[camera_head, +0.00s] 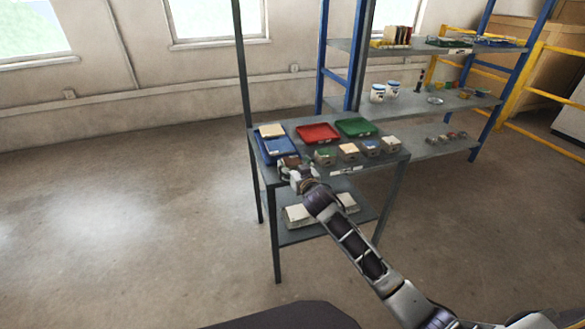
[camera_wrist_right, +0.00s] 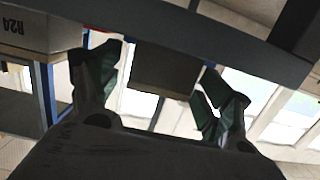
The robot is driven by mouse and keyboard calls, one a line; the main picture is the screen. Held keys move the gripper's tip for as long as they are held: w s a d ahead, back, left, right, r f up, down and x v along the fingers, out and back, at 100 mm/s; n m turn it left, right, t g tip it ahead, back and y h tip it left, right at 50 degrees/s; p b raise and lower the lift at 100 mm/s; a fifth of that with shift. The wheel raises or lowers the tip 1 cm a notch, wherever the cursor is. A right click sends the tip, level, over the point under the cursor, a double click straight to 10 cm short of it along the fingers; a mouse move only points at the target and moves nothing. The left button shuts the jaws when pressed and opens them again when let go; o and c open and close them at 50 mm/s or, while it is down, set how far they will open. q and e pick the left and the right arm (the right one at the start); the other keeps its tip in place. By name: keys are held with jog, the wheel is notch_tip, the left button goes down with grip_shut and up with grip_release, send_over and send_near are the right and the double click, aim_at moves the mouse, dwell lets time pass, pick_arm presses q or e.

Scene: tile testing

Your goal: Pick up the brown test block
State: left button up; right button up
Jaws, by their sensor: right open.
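The brown test block (camera_head: 290,161) sits at the front left of the grey table, just in front of the blue tray. My right gripper (camera_head: 298,176) is at the near edge of the table, close to this block, and partly covers it. In the right wrist view a dark brownish block (camera_wrist_right: 165,70) lies between the two spread fingers of the gripper (camera_wrist_right: 160,90). There is a gap on each side of it, so the gripper is open and holds nothing. My left gripper is out of view.
A block marked R2A (camera_wrist_right: 40,30) is beside the fingers. Behind are a blue tray (camera_head: 266,155), red tray (camera_head: 318,133) and green tray (camera_head: 356,127). A blue-posted shelf (camera_head: 440,103) stands behind right.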

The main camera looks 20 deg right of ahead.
jog(key=shift+w+f, duration=0.2)
jog(key=shift+w, duration=0.8)
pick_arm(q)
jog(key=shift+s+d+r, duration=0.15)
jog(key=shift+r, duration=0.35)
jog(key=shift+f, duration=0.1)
pick_arm(e)
jog(key=shift+r, duration=0.1)
jog(key=c, duration=1.5)
jog(key=shift+r, duration=0.1)
